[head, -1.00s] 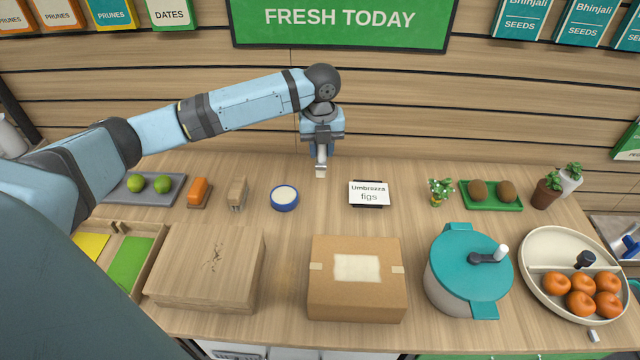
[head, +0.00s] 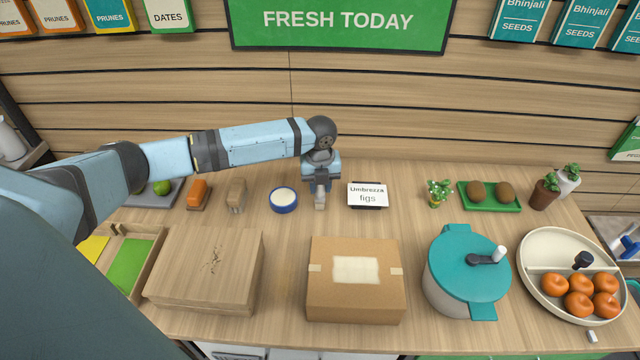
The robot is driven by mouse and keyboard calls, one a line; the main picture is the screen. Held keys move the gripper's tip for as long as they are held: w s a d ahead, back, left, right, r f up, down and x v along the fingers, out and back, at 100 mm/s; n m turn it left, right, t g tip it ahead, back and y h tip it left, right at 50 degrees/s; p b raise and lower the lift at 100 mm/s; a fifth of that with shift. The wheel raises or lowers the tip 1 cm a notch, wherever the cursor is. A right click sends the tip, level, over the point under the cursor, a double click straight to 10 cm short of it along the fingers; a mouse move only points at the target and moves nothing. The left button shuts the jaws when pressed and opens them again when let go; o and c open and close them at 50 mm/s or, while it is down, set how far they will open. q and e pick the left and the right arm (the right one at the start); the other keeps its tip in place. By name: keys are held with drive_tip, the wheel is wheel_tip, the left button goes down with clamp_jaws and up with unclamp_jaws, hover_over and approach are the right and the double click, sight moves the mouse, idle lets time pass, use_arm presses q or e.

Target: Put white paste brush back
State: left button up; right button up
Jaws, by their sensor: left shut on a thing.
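My left gripper (head: 320,200) points down over the counter, between a blue tub of white paste (head: 284,197) and the figs sign. It is shut on a small pale thing, which fits the white paste brush; the gripper hides most of it. Its lower end is at or close to the counter top, and I cannot tell whether it touches. The gripper is to the right of the tub and apart from it. My right gripper is not in view.
A figs sign (head: 367,195) stands just right of the gripper. A cardboard box (head: 330,300), a wooden block (head: 190,265) and a teal-lidded pot (head: 455,265) are nearer.

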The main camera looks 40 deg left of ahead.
use_arm(q)
drive_tip(key=o, duration=0.9)
drive_tip(key=shift+f, duration=0.15)
drive_tip(key=shift+o, duration=0.2)
drive_tip(key=shift+r, duration=0.55)
wheel_tip(320, 180, up, 11)
drive_tip(key=shift+r, duration=0.1)
